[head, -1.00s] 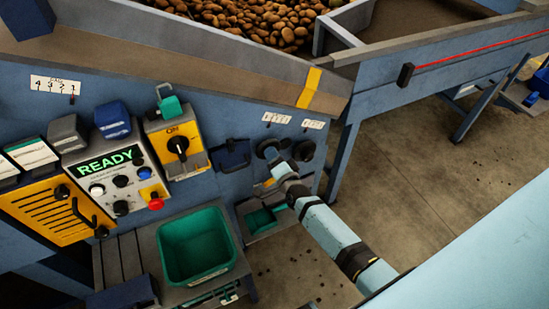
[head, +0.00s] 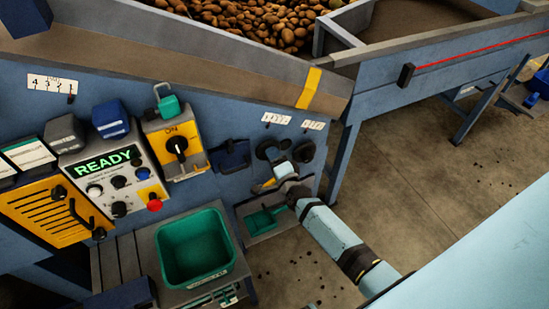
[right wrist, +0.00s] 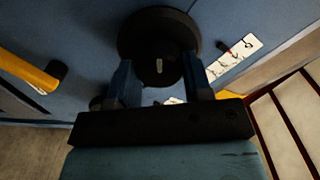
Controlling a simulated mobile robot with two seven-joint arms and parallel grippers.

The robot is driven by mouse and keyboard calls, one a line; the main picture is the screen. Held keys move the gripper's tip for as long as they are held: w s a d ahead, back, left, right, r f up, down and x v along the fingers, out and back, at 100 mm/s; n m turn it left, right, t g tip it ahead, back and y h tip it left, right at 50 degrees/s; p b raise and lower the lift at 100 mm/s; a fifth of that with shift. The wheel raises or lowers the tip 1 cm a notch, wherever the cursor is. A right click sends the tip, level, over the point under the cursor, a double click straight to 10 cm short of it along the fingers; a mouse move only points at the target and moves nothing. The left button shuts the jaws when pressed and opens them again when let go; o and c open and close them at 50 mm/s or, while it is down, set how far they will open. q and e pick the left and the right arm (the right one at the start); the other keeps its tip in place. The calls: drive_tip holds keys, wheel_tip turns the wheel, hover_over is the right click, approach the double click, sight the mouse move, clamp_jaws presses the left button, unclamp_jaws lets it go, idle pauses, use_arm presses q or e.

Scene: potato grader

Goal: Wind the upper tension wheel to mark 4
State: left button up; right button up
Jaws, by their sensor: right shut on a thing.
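Two dark round wheels sit side by side on the blue machine side, the left wheel (head: 269,148) and the right wheel (head: 304,152). A small white scale plate (head: 276,118) is above the left one, another (head: 313,125) above the right one. Their figures are too small to read. My right gripper (head: 281,163) is at the left wheel's lower edge. In the right wrist view, its fingers (right wrist: 160,82) are on either side of the dark wheel's hub (right wrist: 159,62), shut on it. A short pale mark shows on the hub. My left gripper is out of view.
A green bin (head: 195,247) stands below the control panel with its READY display (head: 105,164). A smaller green scoop-like item (head: 264,218) lies on a low tray below the wheels. The yellow switch box (head: 177,146) is to the left. Open floor lies to the right.

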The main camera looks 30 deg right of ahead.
drive_tip(key=o, duration=0.9)
drive_tip(key=shift+w+a, duration=0.1)
drive_tip(key=s, duration=1.3)
drive_tip(key=shift+s+a+b, duration=0.4)
